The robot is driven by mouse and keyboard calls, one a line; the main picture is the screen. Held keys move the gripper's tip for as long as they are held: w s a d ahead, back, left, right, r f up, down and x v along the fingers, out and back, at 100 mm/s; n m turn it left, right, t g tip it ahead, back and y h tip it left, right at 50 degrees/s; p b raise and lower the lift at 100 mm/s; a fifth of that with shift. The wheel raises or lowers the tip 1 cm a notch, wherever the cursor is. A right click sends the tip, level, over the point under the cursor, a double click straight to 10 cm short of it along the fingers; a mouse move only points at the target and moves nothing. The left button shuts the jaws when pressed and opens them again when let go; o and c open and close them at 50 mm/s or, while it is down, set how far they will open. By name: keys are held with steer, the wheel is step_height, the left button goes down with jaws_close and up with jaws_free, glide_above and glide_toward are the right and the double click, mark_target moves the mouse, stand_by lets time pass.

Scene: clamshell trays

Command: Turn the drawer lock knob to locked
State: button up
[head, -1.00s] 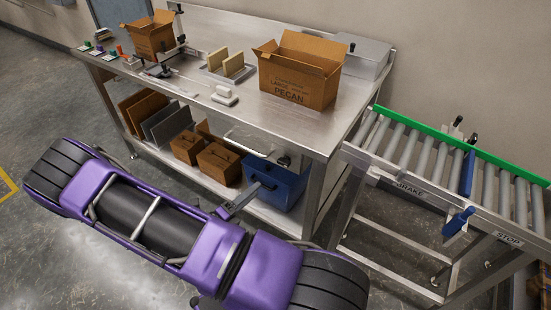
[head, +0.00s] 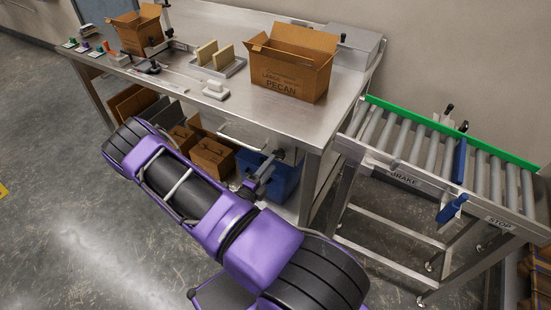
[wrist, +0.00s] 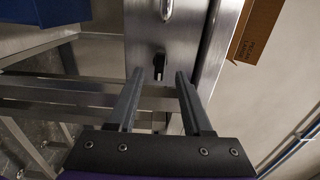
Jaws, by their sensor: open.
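The lock knob (wrist: 158,64) is a small black piece on the steel drawer front (wrist: 143,40) in the wrist view, with a bright drawer handle (wrist: 167,9) above it. My gripper (wrist: 160,75) is open and empty. Its two fingers point at the drawer front, and the knob appears between their tips, slightly nearer the left one. I cannot tell how deep the tips are around it. In the head view, my gripper (head: 268,166) is below the table's front edge near the drawer handle (head: 241,134); the knob is too small or hidden there to read.
A blue bin (head: 285,183) stands on the lower shelf close by my gripper. A table leg (head: 312,180) and the roller conveyor (head: 400,145) are to the right. The PECAN carton (head: 290,80) stands on the table (head: 215,110).

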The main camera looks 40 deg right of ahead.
mark_target(279, 154)
steer(key=shift+x, duration=2.1)
jaws_close()
